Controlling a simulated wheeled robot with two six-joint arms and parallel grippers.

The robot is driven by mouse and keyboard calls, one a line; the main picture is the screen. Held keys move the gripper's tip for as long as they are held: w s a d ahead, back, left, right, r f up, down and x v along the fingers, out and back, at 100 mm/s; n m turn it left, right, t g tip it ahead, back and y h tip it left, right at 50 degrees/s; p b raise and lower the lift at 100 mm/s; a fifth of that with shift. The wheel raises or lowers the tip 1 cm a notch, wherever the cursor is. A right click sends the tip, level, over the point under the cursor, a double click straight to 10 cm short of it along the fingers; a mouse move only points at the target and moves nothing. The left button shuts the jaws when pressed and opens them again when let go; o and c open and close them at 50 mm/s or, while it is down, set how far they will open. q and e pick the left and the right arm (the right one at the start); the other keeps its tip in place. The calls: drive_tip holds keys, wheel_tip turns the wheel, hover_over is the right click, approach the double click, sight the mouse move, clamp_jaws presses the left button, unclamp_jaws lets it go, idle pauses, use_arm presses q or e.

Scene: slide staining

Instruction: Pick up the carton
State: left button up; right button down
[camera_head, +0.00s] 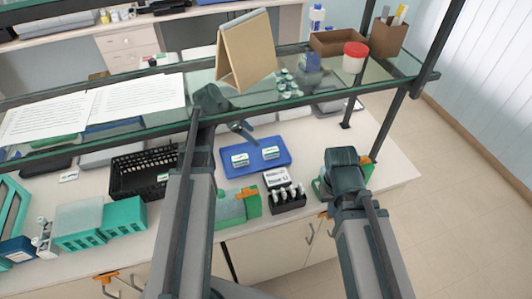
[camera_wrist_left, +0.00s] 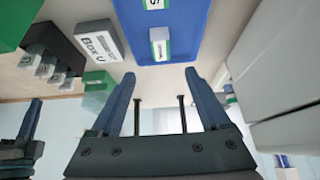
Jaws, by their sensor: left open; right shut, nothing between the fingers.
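A white carton with a dark-lettered label (camera_head: 277,178) stands on the bench beside the black vial rack; its "BOX U" lettering shows in the left wrist view (camera_wrist_left: 97,42). Two small white cartons with green labels (camera_head: 240,159) (camera_head: 270,153) lie on the blue tray (camera_head: 226,140); one also shows in the left wrist view (camera_wrist_left: 159,45). Which one the task means I cannot tell. My left gripper (camera_head: 243,130) is open and empty near the tray; its spread fingers show in the wrist view (camera_wrist_left: 160,75). My right gripper (camera_wrist_left: 30,118) is shut and empty, right of the rack in the head view.
The black rack (camera_head: 289,204) holds several vials. A green block (camera_head: 250,201) stands left of it. A black basket (camera_head: 142,175) is left of the tray. A glass shelf (camera_head: 150,122) with papers and a brown stand (camera_head: 243,55) hangs above the bench. Bare bench (camera_head: 380,182) lies at the right.

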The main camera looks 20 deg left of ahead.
sight(270, 150)
use_arm(q)
drive_tip(key=b+x, duration=0.7)
drive_tip(key=x, duration=0.1)
drive_tip(key=shift+f, duration=0.25)
drive_tip(key=shift+w+d+f, duration=0.1)
drive_tip(key=shift+d, duration=0.05)
drive_tip(key=b+x, duration=0.4)
drive_tip(key=shift+w+f, duration=0.15)
drive_tip(key=shift+f, duration=0.15)
drive_tip(key=shift+w+d+f+b, duration=0.15)
drive_tip(key=shift+d+f+b, duration=0.1)
drive_tip(key=shift+b, duration=0.1)
drive_tip(key=shift+r, duration=0.1)
clamp_jaws()
